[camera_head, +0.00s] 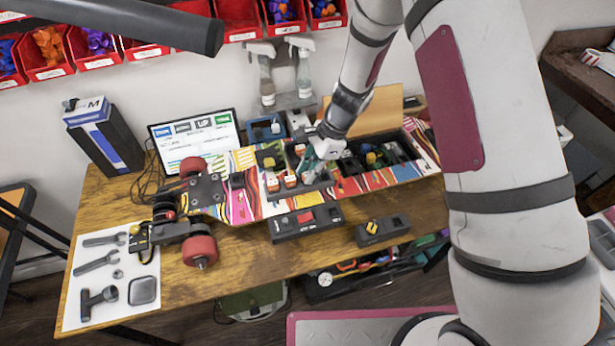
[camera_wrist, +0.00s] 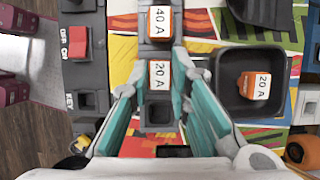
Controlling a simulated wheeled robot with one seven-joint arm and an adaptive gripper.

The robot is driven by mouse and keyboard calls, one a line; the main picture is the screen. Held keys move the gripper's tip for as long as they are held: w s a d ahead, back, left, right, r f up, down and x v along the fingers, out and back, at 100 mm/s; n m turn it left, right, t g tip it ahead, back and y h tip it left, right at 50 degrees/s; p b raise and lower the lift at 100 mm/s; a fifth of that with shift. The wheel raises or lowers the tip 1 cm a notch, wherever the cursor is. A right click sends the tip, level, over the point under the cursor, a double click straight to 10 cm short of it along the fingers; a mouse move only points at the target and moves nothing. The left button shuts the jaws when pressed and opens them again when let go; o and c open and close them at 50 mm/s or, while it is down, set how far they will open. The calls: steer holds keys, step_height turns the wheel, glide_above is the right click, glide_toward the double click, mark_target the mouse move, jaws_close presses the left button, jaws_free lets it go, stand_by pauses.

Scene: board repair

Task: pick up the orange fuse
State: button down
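Orange fuses with white tops stand on the colourful skateboard deck. In the wrist view my gripper (camera_wrist: 159,76) has its teal fingers close on both sides of an orange fuse marked 20 A (camera_wrist: 159,73), and appears shut on it. The fuse is still at its place in the dark row, between a fuse marked 40 A (camera_wrist: 158,22) and an empty socket (camera_wrist: 160,114). A second orange fuse marked 20 A (camera_wrist: 256,86) lies in a black tray (camera_wrist: 230,62) to the right. In the head view my gripper (camera_head: 318,152) is over the deck and partly hides the row.
A box with a red switch (camera_head: 304,216) stands in front of the deck (camera_head: 238,208). A box with a yellow piece (camera_head: 373,228) is to its right. Red truck wheels (camera_head: 200,251) and a tool mat (camera_head: 75,297) are at left. A laptop (camera_head: 195,137) and spray bottles (camera_head: 265,75) stand behind.

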mark_target(303, 175)
steer(key=shift+r, duration=0.15)
steer(key=shift+r, duration=0.55)
step_height(303, 175, up, 2)
steer(key=shift+b, duration=0.5)
steer(key=s+d+r, duration=0.1)
steer(key=s+d, duration=0.1)
steer(key=s, duration=1.4)
steer(key=shift+r+b, duration=0.25)
steer(key=shift+b, duration=0.2)
steer(key=shift+r+p, duration=0.65)
steer(key=shift+p, duration=0.1)
steer(key=shift+w, duration=0.1)
